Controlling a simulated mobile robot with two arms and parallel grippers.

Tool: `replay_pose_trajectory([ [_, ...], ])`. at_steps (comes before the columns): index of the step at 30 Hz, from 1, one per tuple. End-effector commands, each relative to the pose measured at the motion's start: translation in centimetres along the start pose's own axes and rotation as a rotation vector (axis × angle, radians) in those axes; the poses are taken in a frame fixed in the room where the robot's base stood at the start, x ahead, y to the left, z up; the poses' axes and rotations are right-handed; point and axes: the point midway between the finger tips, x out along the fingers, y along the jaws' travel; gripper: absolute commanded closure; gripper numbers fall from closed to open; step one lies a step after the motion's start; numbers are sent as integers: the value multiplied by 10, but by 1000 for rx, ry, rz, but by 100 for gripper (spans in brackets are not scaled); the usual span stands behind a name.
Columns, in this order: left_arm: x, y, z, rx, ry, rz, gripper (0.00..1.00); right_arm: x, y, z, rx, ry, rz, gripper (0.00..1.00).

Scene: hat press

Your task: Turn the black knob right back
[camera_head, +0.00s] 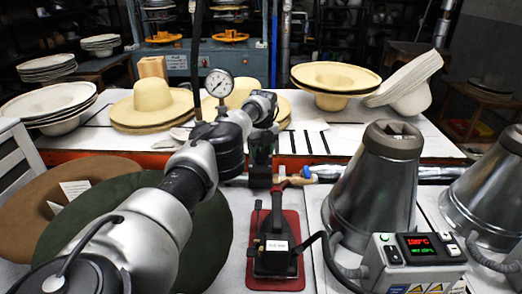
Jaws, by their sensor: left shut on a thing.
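My left arm reaches in from the lower left, and its black gripper (261,178) points down at the middle of the picture, behind the red mat. The gripper is shut on a small dark thing at its tips. This thing is mostly hidden by the gripper, and I cannot make out its shape or clearly tell whether it is the black knob. A round pressure gauge (219,83) with a white face shows just behind my arm. My right gripper is not in view.
A black iron-like tool (275,258) lies on a red mat (290,283). A steel cone (375,195) and a control box (413,262) reading 100°C stand at right. A dark green hat (95,215) lies at left. Straw hats (150,103) fill the table behind.

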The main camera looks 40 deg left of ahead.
Motion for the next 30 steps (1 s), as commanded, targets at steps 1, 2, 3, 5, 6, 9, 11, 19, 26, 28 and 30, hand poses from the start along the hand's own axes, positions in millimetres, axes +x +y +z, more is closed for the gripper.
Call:
replay_pose_trajectory([
  [1,-2,0,1,-3,-3,-2,68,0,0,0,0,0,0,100],
  [2,-2,0,1,-3,-3,-2,68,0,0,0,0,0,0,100],
  [3,-2,0,1,-3,-3,-2,68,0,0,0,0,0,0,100],
  [5,-2,0,1,-3,-3,-2,39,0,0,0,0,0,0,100],
  [6,-2,0,1,-2,-3,-2,33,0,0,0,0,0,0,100],
  [9,-1,0,1,-2,-2,-2,19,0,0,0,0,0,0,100],
  [11,-1,0,1,-1,-1,-1,19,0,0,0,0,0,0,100],
  [19,-6,0,0,0,-1,-2,19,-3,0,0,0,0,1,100],
  [26,-44,0,1,1,-2,-5,19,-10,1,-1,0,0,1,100],
  [28,-59,0,1,1,-3,-5,19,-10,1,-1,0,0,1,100],
  [30,-72,-1,1,0,-2,-5,19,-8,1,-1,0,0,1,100],
])
